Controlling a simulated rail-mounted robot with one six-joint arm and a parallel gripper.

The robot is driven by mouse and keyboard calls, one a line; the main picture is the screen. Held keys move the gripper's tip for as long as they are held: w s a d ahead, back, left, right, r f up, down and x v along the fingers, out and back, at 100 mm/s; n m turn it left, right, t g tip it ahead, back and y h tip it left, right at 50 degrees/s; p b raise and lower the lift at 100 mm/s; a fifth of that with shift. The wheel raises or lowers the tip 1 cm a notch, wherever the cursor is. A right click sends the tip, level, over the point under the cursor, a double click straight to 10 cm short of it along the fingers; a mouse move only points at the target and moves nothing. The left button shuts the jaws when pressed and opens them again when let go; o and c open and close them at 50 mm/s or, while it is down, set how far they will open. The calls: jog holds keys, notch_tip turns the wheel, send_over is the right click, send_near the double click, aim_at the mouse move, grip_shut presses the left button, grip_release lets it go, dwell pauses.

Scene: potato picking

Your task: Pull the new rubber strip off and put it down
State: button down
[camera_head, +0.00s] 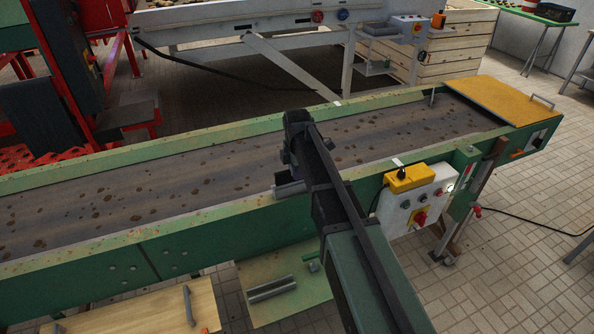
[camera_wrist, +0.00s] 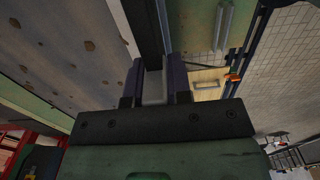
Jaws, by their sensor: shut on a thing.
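My gripper (camera_wrist: 153,88) is shut in the wrist view, with its two dark fingers on either side of a pale grey piece, apparently the rubber strip (camera_wrist: 154,86). A long dark bar (camera_wrist: 145,28) runs on beyond the fingertips; whether it is part of the strip I cannot tell. In the head view my gripper (camera_head: 289,172) is at the near side edge of the conveyor. A grey piece (camera_head: 290,188) shows beside it, low against the green rail. My arm hides the rest, so I cannot tell whether the strip is still attached.
The conveyor belt (camera_head: 120,190) carries scattered dirt clods. A control box (camera_head: 418,200) is fixed to the near rail, right of my arm. Below, a pale green panel (camera_head: 300,308) carries a grey profile (camera_head: 271,289). A wooden board (camera_head: 150,312) with handles lies at lower left.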

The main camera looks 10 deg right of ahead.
jog(key=shift+r+p, duration=2.9)
jog(key=shift+r+p, duration=1.45)
jog(key=shift+p, duration=0.05)
jog(key=shift+r, duration=0.1)
jog(key=shift+r+p, duration=1.4)
jog(key=shift+p, duration=0.1)
jog(key=shift+r+p, duration=1.45)
jog(key=shift+r, duration=0.05)
